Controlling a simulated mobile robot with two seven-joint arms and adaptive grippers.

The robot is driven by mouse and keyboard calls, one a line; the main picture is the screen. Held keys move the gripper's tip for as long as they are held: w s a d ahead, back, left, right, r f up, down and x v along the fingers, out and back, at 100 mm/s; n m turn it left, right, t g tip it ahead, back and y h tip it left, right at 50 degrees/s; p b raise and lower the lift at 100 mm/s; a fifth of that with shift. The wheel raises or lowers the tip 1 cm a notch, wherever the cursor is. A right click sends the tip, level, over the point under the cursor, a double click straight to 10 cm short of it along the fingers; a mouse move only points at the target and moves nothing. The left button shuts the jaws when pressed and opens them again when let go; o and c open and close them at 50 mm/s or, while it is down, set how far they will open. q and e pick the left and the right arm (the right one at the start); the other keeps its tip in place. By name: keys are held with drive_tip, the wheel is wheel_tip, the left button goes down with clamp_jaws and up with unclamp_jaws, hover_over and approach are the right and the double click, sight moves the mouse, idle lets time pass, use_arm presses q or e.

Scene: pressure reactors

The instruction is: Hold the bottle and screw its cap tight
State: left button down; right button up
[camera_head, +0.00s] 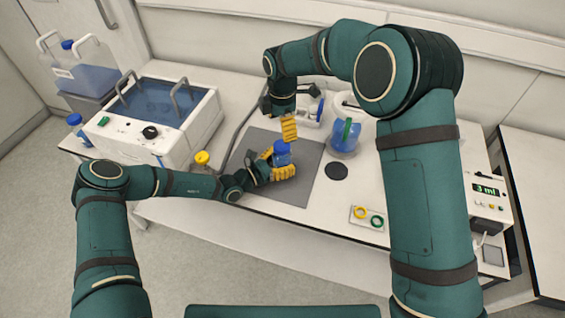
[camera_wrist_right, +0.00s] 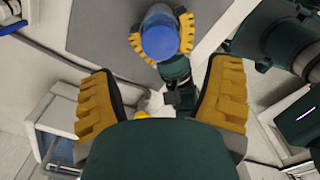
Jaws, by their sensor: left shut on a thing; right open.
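The bottle (camera_head: 284,159) has a blue cap (camera_head: 281,147) on its top and stands over the grey mat (camera_head: 306,185). My left gripper (camera_head: 279,173) is shut on the bottle from its side, with yellow fingers around the body. In the right wrist view the round blue cap (camera_wrist_right: 160,41) shows from above, between the left gripper's yellow fingers (camera_wrist_right: 160,36). My right gripper (camera_head: 290,128) points down just above and slightly right of the cap in the head view. In its wrist view its yellow fingers (camera_wrist_right: 162,100) are wide apart and empty. How tight the cap sits cannot be seen.
A water bath (camera_head: 150,125) stands at the left, with a yellow-capped bottle (camera_head: 202,161) beside it. The mat's front is clear.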

sight(282, 145)
drive_tip(key=shift+n, duration=0.4)
drive_tip(key=shift+f, duration=4)
